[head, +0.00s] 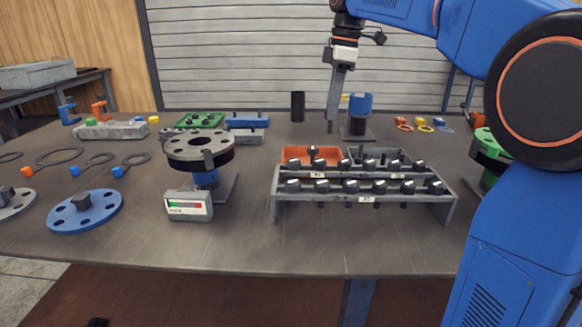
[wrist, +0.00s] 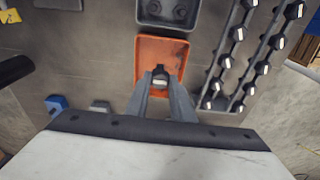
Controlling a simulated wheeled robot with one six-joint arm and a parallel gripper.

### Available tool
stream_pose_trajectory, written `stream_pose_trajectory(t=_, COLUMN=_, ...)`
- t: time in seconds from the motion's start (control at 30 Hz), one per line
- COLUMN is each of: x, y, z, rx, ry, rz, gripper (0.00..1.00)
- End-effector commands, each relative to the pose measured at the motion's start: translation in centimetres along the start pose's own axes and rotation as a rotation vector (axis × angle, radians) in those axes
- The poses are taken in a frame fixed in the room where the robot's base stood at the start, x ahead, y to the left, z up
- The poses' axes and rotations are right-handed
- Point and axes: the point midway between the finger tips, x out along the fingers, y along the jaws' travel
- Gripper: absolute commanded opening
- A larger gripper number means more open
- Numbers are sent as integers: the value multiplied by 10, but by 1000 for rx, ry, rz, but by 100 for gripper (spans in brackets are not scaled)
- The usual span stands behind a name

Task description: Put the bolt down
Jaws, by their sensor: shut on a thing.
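My gripper (head: 332,130) points down above the table, behind and over the area of the orange bin (head: 284,154) in the head view. In the wrist view, my gripper (wrist: 160,84) is shut on a small bolt (wrist: 160,80) with a pale face, held between the fingertips. The orange bin shows beneath it (wrist: 146,52). A dark bolt head appears inside the bin, just beyond the fingertips.
A grey bin (wrist: 182,31) adjoins the orange one. The bolt rack (head: 446,208), with several bolts in rows, stands in front of the bins in the head view. A flange on a stand (head: 198,146) is to the left. A blue-topped stand (head: 360,104) is behind the bins.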

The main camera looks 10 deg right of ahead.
Motion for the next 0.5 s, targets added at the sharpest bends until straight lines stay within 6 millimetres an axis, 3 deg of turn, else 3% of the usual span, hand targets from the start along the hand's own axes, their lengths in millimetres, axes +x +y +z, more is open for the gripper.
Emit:
stream_pose_trajectory(t=0.3, x=45, y=-1, z=6, rx=-13, ry=0, rz=-3, gripper=0)
stream_pose_trajectory(t=0.5, x=60, y=0, z=7, rx=-12, ry=1, rz=-1, gripper=0)
